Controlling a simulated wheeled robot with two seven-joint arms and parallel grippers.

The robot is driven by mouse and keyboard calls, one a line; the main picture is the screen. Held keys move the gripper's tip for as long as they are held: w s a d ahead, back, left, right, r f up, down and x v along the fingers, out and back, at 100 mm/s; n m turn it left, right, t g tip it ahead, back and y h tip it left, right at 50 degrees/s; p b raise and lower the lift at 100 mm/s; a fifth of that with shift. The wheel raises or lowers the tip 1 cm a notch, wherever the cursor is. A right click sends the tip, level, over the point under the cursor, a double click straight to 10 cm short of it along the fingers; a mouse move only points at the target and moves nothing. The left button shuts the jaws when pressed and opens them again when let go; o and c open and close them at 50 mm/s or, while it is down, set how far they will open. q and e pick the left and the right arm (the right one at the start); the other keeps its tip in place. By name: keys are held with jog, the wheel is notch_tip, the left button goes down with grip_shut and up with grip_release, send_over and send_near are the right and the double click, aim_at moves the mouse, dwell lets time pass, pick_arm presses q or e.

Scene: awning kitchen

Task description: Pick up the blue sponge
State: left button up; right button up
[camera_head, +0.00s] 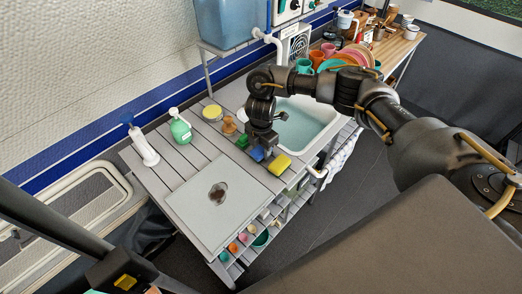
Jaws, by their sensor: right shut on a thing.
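The blue sponge (257,154) is at the front right part of the slatted grey counter, beside the sink. My right gripper (262,146) comes down over it from above and is shut on it. The jaws hide part of the sponge, and I cannot tell whether it is clear of the counter. A yellow sponge (279,165) lies close to its right, nearer the counter's front edge.
A green item (242,141) and a wooden brush (229,125) are left of my right gripper. A green bottle (180,127) and a white bottle (143,146) stand at the back left. The sink (309,119) is just right. Dishes (343,60) fill the far counter.

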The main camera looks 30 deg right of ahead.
aim_at(261, 148)
jog(key=shift+r, duration=0.15)
jog(key=shift+r, duration=0.25)
notch_tip(261, 148, up, 2)
jog(key=shift+w+r, duration=0.1)
jog(key=shift+r, duration=0.05)
jog(key=s+a+r, duration=0.2)
jog(key=s+r, duration=0.3)
jog(key=s, duration=0.1)
jog(key=s+a+r+b, duration=0.1)
jog(key=s+a+r, duration=0.2)
jog(key=s+r, duration=0.2)
jog(key=shift+s+a, duration=0.3)
jog(key=shift+s, duration=0.75)
